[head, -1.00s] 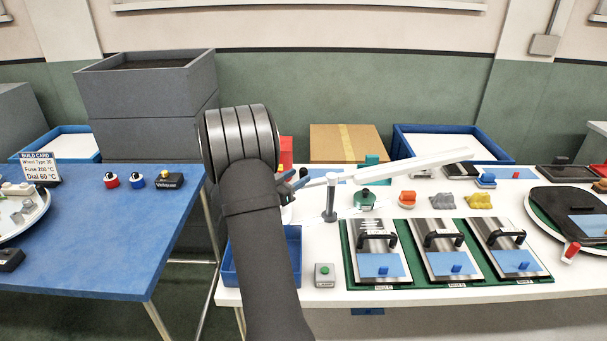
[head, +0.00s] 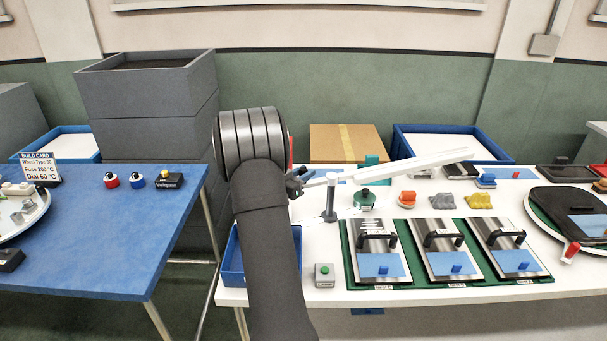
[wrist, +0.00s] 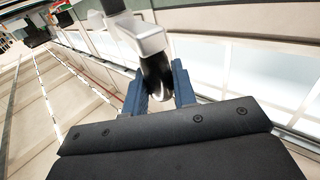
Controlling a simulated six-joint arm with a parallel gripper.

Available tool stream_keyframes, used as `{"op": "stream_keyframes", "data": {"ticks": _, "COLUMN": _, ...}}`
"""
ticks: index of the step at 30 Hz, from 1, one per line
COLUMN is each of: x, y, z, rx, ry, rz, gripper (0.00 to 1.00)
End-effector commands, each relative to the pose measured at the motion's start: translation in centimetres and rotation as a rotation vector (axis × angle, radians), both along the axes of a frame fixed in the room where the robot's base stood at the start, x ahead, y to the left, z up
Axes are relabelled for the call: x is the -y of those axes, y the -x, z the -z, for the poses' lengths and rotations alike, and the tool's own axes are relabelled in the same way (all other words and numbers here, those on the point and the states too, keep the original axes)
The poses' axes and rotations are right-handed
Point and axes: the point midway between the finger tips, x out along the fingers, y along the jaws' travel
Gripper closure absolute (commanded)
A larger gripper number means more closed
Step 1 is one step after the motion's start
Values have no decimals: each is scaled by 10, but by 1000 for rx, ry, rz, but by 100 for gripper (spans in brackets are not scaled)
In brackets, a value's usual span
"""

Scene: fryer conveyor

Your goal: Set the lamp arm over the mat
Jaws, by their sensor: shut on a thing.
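The white lamp arm (head: 415,167) sits on a grey post (head: 330,200) on the white table and reaches right, towards the back. My gripper (head: 299,183) is at its left end, left of the post. In the wrist view my gripper's blue fingers (wrist: 160,88) are shut on the dark handle (wrist: 157,72) below a white part of the lamp. A green mat (head: 349,268) lies under three metal plates at the table's front, right of the post. The lamp arm's far end is behind this mat, not above it in the picture.
A green-topped round item (head: 365,200) stands just right of the post. Orange, grey and yellow small parts (head: 408,198) lie farther right. A blue bin (head: 231,265) is partly behind my arm. A blue table (head: 100,240) stands left, across a gap.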

Motion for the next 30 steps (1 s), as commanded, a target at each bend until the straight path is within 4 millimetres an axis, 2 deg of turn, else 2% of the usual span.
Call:
{"op": "stream_keyframes", "data": {"ticks": 9, "x": -7, "y": -26, "z": 0, "rx": 2, "ry": 1, "rz": -3, "gripper": 100}}
{"op": "stream_keyframes", "data": {"ticks": 16, "x": -7, "y": -26, "z": -1, "rx": 0, "ry": 1, "rz": -2, "gripper": 100}}
{"op": "stream_keyframes", "data": {"ticks": 17, "x": -7, "y": -26, "z": -1, "rx": 0, "ry": 1, "rz": -2, "gripper": 73}}
{"op": "stream_keyframes", "data": {"ticks": 20, "x": -7, "y": -26, "z": 0, "rx": 0, "ry": 1, "rz": -2, "gripper": 55}}
{"op": "stream_keyframes", "data": {"ticks": 30, "x": -9, "y": -23, "z": 0, "rx": 0, "ry": 0, "rz": -2, "gripper": 55}}
